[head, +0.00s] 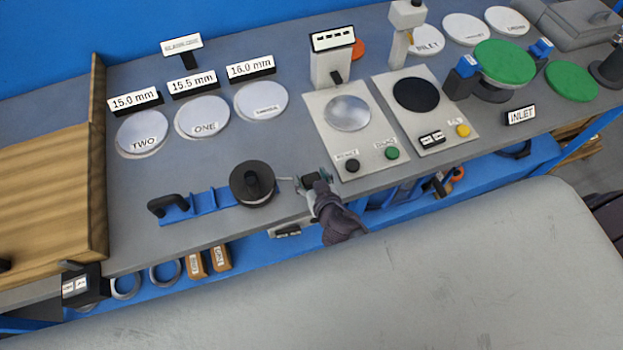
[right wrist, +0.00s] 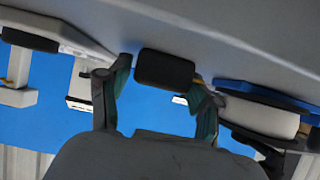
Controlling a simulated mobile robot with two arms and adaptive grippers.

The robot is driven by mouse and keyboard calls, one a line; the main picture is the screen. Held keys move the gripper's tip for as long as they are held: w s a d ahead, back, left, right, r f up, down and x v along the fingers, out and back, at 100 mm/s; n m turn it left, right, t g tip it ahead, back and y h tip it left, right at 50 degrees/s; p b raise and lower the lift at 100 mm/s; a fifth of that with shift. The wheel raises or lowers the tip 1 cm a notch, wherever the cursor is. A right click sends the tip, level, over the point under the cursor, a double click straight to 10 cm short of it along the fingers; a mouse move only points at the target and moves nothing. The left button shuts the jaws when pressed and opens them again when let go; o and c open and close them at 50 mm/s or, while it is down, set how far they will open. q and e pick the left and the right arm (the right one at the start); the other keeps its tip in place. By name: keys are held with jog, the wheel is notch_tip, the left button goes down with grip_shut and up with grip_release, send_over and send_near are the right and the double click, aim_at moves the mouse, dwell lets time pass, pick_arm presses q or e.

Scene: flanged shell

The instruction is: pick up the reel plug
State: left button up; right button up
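The reel (head: 254,184) is a black drum with a knob, at the right end of a blue rack on the bench. A thin pale cable runs from it to the reel plug (head: 312,181), a small black block near the bench's front edge. My right gripper (head: 314,184) reaches in from the front with its fingers on either side of the plug. In the right wrist view the plug (right wrist: 165,68) sits between the two fingertips (right wrist: 162,76), with a narrow gap at the left one. The gripper looks open; contact at the right fingertip is unclear. My left gripper is not in view.
Right of the plug stands a pale panel (head: 314,127) with black and green buttons. White discs (head: 203,113) with size signs lie behind the reel. A wooden box (head: 98,170) stands at the left. Below the bench edge is a blue shelf (head: 262,250) with rings and tagged pieces.

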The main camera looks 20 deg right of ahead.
jog(key=c, duration=0.8)
jog(key=shift+c, duration=0.2)
jog(key=shift+r, duration=0.1)
